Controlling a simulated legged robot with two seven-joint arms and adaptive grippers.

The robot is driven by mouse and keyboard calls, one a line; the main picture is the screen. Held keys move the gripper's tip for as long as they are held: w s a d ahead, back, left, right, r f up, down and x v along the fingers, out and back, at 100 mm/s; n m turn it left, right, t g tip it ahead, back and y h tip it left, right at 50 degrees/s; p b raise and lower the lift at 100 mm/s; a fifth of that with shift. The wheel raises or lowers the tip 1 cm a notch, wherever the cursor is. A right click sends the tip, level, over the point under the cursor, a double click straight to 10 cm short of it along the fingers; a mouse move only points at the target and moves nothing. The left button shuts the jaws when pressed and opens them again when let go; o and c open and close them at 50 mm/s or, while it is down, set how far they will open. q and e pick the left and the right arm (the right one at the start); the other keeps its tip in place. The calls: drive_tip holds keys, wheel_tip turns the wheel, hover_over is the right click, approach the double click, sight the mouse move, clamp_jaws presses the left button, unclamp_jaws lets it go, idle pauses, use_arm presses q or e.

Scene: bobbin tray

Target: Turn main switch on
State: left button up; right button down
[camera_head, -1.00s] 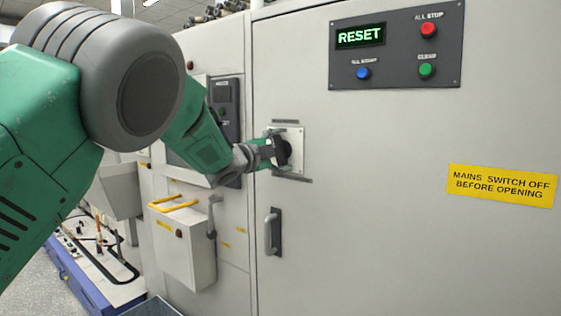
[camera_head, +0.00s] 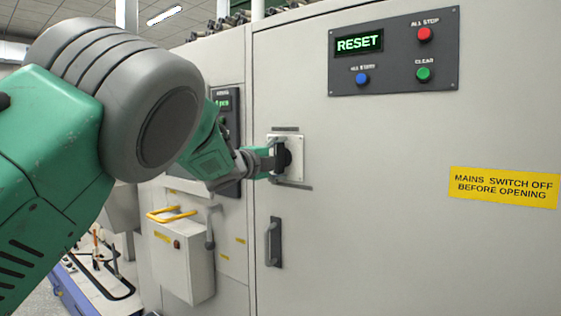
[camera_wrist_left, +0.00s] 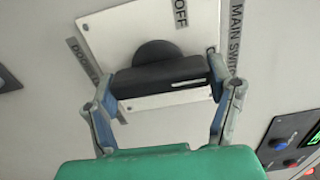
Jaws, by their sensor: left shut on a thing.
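The main switch is a black rotary knob (camera_head: 284,158) on a square pale plate (camera_head: 298,143) on the grey cabinet door. In the left wrist view the knob (camera_wrist_left: 160,75) has a broad bar grip with a pale mark near its right end. The plate (camera_wrist_left: 115,30) reads OFF near its upper right edge, and a MAIN SWITCH label (camera_wrist_left: 235,30) lies beside it. My left gripper (camera_head: 272,160) is shut on the knob, one finger at each end of the bar in the wrist view. The right gripper is not in view.
A dark panel (camera_head: 440,75) with a lit RESET display and coloured buttons is above right. A door handle (camera_head: 274,242) is below the switch. A grey box (camera_head: 185,262) with a yellow handle and a narrow dark panel (camera_head: 232,125) stand left. A yellow warning label (camera_head: 503,187) is right.

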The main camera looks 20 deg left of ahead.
use_arm(q)
drive_tip(key=shift+d+f, duration=0.1)
drive_tip(key=shift+f, duration=0.25)
drive_tip(key=o, duration=1.1)
drive_tip(key=shift+w+r, duration=0.1)
drive_tip(key=shift+s+r, duration=0.15)
drive_tip(key=shift+s, duration=0.15)
drive_tip(key=v, duration=1.1)
drive_tip(key=shift+f, duration=0.2)
drive_tip(key=shift+s+f, duration=0.1)
